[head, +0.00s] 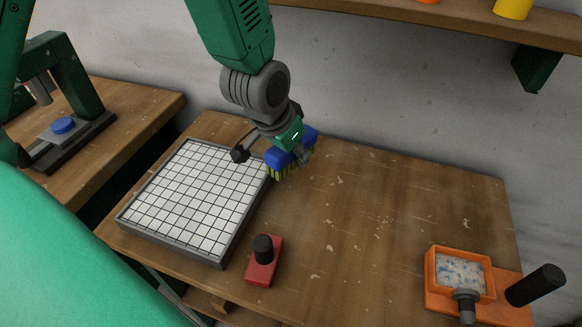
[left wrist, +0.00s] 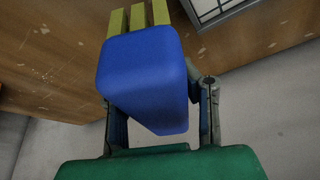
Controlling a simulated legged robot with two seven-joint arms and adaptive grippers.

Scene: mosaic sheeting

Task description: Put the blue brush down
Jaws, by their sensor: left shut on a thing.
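The blue brush (head: 279,159) has a blue block body and yellow-green bristles. My left gripper (head: 298,150) is shut on its blue body. In the head view it is by the back right corner of the tiled tray, with the bristles pointing down. I cannot tell whether the bristles touch the table. In the left wrist view the brush (left wrist: 145,75) fills the space between the two fingers (left wrist: 160,110), with its bristles toward the wooden table (left wrist: 60,60). My right gripper is not in view.
A grey-framed tray of white tiles (head: 190,253) lies on the left of the table. A red block with a black knob (head: 262,268) stands before it. An orange tray (head: 430,285) with speckled filling is at the right. The table's middle (head: 370,220) is clear. A press (head: 65,130) stands left.

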